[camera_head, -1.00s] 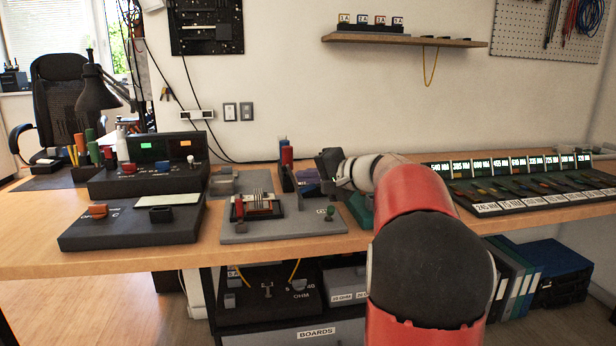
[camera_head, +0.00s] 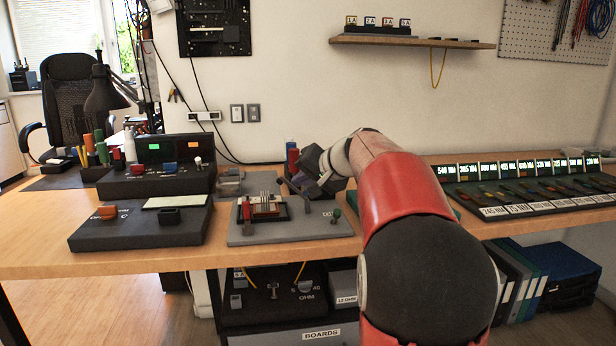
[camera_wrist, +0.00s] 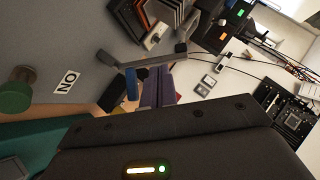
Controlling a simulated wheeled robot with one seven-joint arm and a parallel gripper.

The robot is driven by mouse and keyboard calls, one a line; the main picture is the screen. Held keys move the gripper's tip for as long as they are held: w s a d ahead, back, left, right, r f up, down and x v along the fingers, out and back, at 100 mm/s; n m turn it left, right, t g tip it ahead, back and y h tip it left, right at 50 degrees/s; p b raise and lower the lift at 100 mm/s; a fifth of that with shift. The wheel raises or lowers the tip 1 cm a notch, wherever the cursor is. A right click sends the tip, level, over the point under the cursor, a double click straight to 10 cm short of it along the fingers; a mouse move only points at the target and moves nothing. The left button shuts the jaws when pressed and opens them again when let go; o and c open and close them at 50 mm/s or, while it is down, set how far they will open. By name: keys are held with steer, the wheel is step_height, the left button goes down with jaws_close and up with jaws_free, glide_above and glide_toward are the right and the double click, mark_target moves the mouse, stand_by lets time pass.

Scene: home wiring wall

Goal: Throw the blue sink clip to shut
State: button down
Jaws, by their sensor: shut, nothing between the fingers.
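A purple finned heat sink (camera_wrist: 158,86) shows in the wrist view just beyond my gripper's dark body, with a grey bar (camera_wrist: 150,61) running across its far side. A small blue piece (camera_wrist: 131,84) stands beside the fins; it looks like the blue sink clip, but most of it is hidden. In the head view, my gripper (camera_head: 316,170) is shut and empty, low over the back right of the grey board (camera_head: 290,232), at the purple sink (camera_head: 324,178). Its fingertips are not clear in the wrist view, and I cannot tell whether they touch the clip.
A green knob (camera_head: 336,215) stands on the board's front right; it also shows in the wrist view beside a white label (camera_wrist: 66,83). A red upright part (camera_head: 292,160) is close left of my gripper. Dark consoles (camera_head: 140,222) sit left; a labelled rack (camera_head: 520,190) lies right.

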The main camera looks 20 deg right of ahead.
steer(key=h, duration=0.1)
steer(key=a+n, duration=0.1)
steer(key=a+g+h+p, duration=0.1)
steer(key=shift+w+f+n+h, duration=0.25)
steer(key=shift+n+h, duration=0.05)
steer(key=shift+w+a+f+b, duration=0.2)
steer(key=shift+a+f+b, duration=0.5)
steer(key=shift+f, duration=0.15)
steer(key=shift+f, duration=0.1)
steer(key=shift+s+d+f+b, duration=0.1)
steer(key=shift+d+f+b, duration=0.05)
steer(key=shift+d+b, duration=0.15)
steer(key=shift+s+d+f+b, duration=0.1)
steer(key=shift+d+b, duration=0.1)
steer(key=shift+d, duration=0.2)
steer(key=s+a+r+p, duration=0.2)
steer(key=s+r, duration=0.4)
steer(key=r, duration=0.5)
steer(key=shift+s+a+r+p, duration=0.2)
steer(key=shift+s+a+p, duration=0.1)
steer(key=shift+p, duration=0.3)
